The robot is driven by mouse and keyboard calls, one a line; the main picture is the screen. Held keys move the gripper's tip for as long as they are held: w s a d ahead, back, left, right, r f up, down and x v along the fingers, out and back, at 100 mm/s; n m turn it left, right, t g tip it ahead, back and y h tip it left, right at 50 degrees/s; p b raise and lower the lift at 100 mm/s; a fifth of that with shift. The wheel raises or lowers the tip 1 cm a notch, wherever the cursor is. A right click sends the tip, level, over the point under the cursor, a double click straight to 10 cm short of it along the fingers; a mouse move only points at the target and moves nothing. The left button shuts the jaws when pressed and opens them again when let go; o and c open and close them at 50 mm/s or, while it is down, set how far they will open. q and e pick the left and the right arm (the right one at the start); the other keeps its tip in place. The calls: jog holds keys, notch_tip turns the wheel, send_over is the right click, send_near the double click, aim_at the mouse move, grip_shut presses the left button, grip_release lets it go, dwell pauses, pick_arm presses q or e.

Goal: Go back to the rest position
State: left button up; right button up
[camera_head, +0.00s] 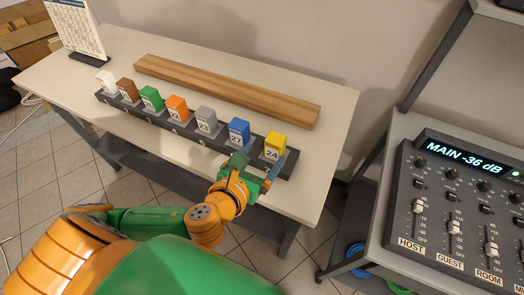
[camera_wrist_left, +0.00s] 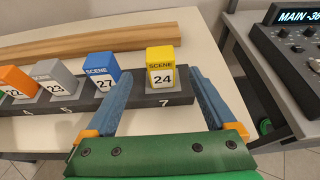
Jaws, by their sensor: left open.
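My left gripper (camera_head: 263,167) is open in front of the yellow block marked 24 (camera_head: 274,146), at the right end of the dark numbered rack (camera_head: 170,122). In the left wrist view the blue fingers of the left gripper (camera_wrist_left: 163,108) stand apart with the yellow block (camera_wrist_left: 162,72) beyond and between them. The block sits upright in slot 7, and nothing is seen held. The left arm comes in from the lower left in the head view. My right gripper is in neither view.
White, brown, green, orange, grey and blue (camera_head: 239,132) blocks fill the rack's other slots. A wooden plank (camera_head: 225,88) lies behind it on the white table (camera_head: 310,190). A calendar (camera_head: 75,27) stands at the far left. A mixing console (camera_head: 455,215) stands at the right on another table.

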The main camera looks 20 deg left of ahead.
pick_arm(q)
jog(key=s+a+f+n+g, duration=0.1)
jog(key=s+f+n+g, duration=0.5)
jog(key=n, duration=1.2)
jog(key=s+a+f+n+g, duration=0.3)
jog(key=s+f+n, duration=0.5)
jog(key=n, duration=0.9)
notch_tip(320, 180, down, 16)
jog(key=s+d+g, duration=0.1)
jog(key=s+g, duration=0.1)
jog(key=s+a+f+m+g, duration=0.1)
jog(key=s+f, duration=0.9)
jog(key=s, duration=0.2)
jog(key=shift+a+f, duration=0.25)
jog(key=shift+a, duration=0.1)
